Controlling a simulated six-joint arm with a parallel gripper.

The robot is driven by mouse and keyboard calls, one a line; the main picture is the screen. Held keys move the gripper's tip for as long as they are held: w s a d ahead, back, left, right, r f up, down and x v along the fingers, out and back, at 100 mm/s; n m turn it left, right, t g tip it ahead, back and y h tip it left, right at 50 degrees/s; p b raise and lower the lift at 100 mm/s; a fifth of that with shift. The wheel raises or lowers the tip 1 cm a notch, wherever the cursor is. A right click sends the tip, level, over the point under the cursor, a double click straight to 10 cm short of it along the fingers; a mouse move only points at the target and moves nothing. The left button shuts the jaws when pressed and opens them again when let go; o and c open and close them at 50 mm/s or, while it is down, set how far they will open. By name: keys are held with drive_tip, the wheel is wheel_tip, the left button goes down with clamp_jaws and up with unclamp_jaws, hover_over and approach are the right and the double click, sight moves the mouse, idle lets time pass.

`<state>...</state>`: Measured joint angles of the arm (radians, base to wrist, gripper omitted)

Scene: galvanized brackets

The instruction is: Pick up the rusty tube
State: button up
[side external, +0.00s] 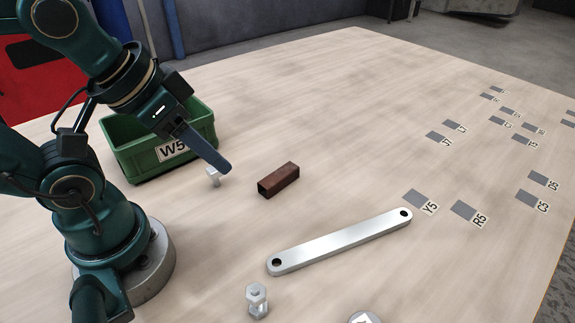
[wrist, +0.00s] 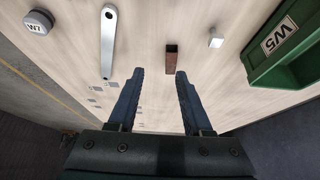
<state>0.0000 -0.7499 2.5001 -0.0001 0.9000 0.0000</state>
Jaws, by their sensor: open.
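The rusty tube (side external: 278,180) is a short, reddish-brown square tube lying on the wooden table, its open end facing the lower left in the side view. In the wrist view the rusty tube (wrist: 171,60) shows ahead of the fingertips, between their lines and nearer the right one. My gripper (side external: 222,166) is above the table, to the left of the tube and apart from it. In the wrist view my gripper (wrist: 160,72) has its two blue fingers spread with nothing between them.
A green bin marked W5 (side external: 112,150) stands behind my gripper. A bolt (side external: 213,177) stands close by the tube. A long silver bar (side external: 340,243) lies in front, with another bolt (side external: 257,300) near it. Grey labelled squares (side external: 418,198) lie at right. The table's far middle is clear.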

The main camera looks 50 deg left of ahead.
drive_tip(key=o, duration=0.4)
drive_tip(key=shift+c, duration=0.2)
drive_tip(key=n+g, duration=0.1)
drive_tip(key=g, duration=0.4)
hover_over(279, 174)
wheel_tip(279, 174, down, 10)
drive_tip(key=shift+w+d+r, duration=0.1)
drive_tip(key=shift+r, duration=0.1)
drive_tip(key=shift+f+g, duration=0.3)
drive_tip(key=shift+f, duration=2.55)
